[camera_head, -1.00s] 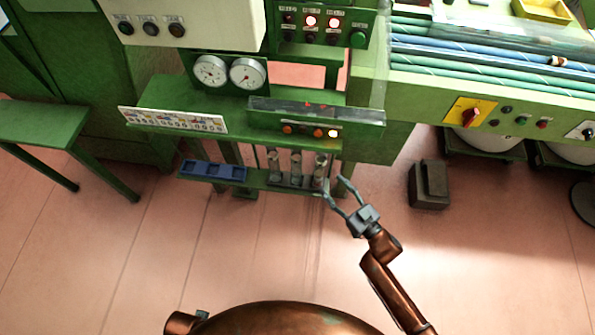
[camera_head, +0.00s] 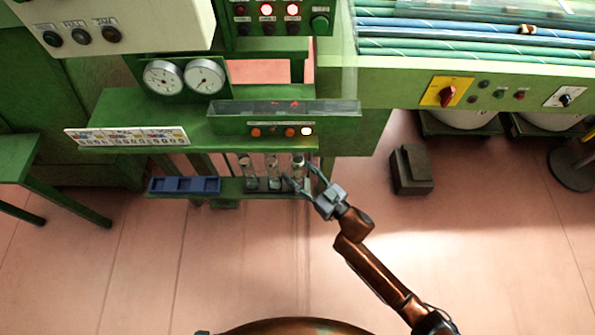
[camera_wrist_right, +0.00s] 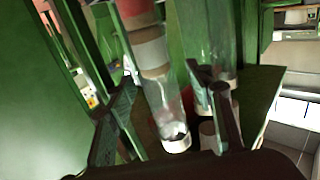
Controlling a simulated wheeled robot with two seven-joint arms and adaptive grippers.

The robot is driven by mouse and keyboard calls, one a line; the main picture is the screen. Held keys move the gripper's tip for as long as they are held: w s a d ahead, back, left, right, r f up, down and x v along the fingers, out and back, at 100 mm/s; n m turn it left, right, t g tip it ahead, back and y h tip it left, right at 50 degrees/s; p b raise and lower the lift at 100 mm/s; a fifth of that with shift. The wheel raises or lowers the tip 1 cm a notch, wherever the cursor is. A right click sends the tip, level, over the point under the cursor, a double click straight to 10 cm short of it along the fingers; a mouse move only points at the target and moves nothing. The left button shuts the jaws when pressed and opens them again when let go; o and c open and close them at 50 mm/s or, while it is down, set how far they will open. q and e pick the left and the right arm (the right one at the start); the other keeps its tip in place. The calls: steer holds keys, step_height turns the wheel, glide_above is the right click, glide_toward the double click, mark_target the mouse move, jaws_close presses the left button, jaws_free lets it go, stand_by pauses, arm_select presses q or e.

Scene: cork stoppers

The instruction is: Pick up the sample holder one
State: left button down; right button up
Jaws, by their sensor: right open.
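Three clear upright tubes, the sample holders, stand in a row on the narrow green shelf: a left one (camera_head: 247,168), a middle one (camera_head: 273,169) and a right one (camera_head: 297,163). No marking shows which is number one. My right gripper (camera_head: 299,175) is open, with its fingers on either side of the right tube. In the right wrist view, a tube with a pale lower rim (camera_wrist_right: 164,103) stands between the open fingers (camera_wrist_right: 158,82). Another tube (camera_wrist_right: 222,45) is partly hidden behind the right-hand finger. Contact cannot be told. My left gripper is not in view.
A blue compartment tray (camera_head: 184,186) sits at the shelf's left end. A green panel with lit buttons (camera_head: 283,130) overhangs the tubes. A dark block (camera_head: 411,170) stands on the floor to the right. The floor in front is clear.

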steer(key=c, duration=1.3)
